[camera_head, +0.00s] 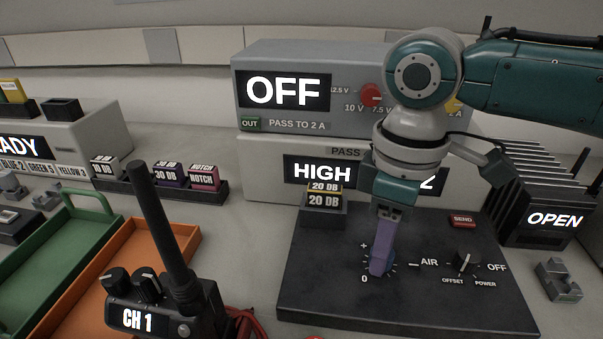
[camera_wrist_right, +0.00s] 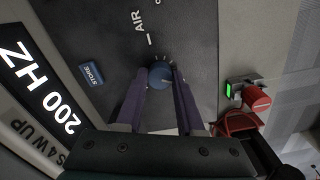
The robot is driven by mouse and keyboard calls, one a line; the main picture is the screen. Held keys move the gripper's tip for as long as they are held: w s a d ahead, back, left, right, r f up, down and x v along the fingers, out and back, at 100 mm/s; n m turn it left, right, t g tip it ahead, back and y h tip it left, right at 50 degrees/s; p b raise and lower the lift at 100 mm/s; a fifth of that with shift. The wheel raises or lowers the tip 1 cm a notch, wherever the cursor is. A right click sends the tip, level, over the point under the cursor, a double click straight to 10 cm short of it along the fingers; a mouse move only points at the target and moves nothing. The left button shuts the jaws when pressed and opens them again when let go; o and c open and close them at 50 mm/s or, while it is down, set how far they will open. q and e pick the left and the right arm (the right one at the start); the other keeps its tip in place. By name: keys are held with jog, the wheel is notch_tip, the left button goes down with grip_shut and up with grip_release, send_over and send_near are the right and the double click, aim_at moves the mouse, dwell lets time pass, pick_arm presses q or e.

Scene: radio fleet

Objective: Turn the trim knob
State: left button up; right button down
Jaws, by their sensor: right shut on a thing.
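The trim knob (camera_head: 391,257) is a small round blue knob on the dark panel (camera_head: 330,285), with "+" and "0" printed beside it. My right gripper (camera_head: 380,266) points down onto it from above, its purple fingers partly covering the knob. In the right wrist view the blue knob (camera_wrist_right: 160,77) sits between the two purple fingertips (camera_wrist_right: 159,72), one at each side, and the jaws are shut on it. A light pointer mark shows faintly on the knob there. My left gripper is not in view.
An AIR/OFF switch (camera_head: 463,263) and a red SEND button (camera_head: 462,220) share the panel. A 20 DB block (camera_head: 324,201) stands at its back left. A radio marked CH 1 (camera_head: 138,318) stands left, before orange (camera_head: 187,235) and green (camera_head: 98,205) trays. Instruments with OFF (camera_head: 240,115) and HIGH displays stand behind.

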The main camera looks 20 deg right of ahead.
jog(key=shift+r, duration=0.1)
dwell(0.3)
jog(key=shift+r+n+p, duration=0.1)
jog(key=shift+n+p, duration=0.8)
jog(key=shift+p, duration=0.05)
jog(key=n+p, duration=0.1)
jog(key=n, duration=0.1)
jog(key=shift+n+p, duration=0.3)
jog(key=shift+p, duration=0.05)
jog(key=n+p, duration=0.1)
jog(key=n, duration=0.3)
jog(key=shift+n+p, duration=0.45)
jog(key=shift+n, duration=1.35)
jog(key=c, duration=0.5)
grip_release()
jog(key=shift+f, duration=0.2)
